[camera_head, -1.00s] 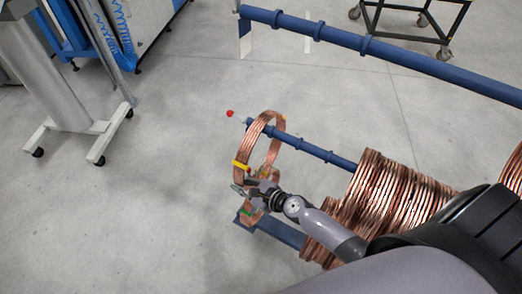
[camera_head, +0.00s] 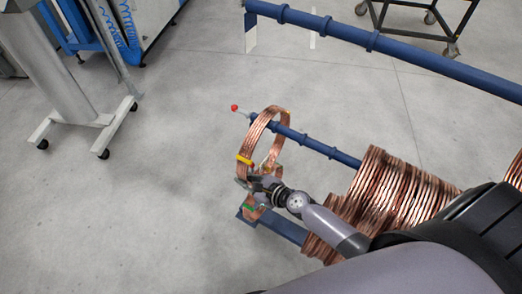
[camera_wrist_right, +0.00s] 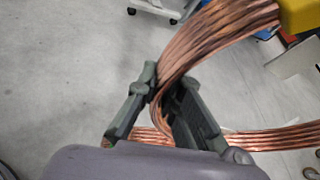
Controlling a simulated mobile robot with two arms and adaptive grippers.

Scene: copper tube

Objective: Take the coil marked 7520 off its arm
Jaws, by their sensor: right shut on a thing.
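A copper coil (camera_head: 252,138) with yellow and green bands hangs around a blue arm (camera_head: 312,145) near its free end, which has a red tip (camera_head: 235,108). No number can be read on the coil. My right gripper (camera_head: 246,183) is at the coil's lower left side, below the yellow band. In the right wrist view the right gripper (camera_wrist_right: 160,88) is shut on the coil's copper strands (camera_wrist_right: 212,42), with a finger on each side. The yellow band (camera_wrist_right: 300,14) is at the upper right there. My left gripper is not in view.
More copper coils (camera_head: 375,205) are stacked farther along the blue arm, partly behind my right arm. A lower blue beam (camera_head: 278,226) lies under the coil. Another blue arm (camera_head: 400,54) crosses the top. The floor left of the coil is clear.

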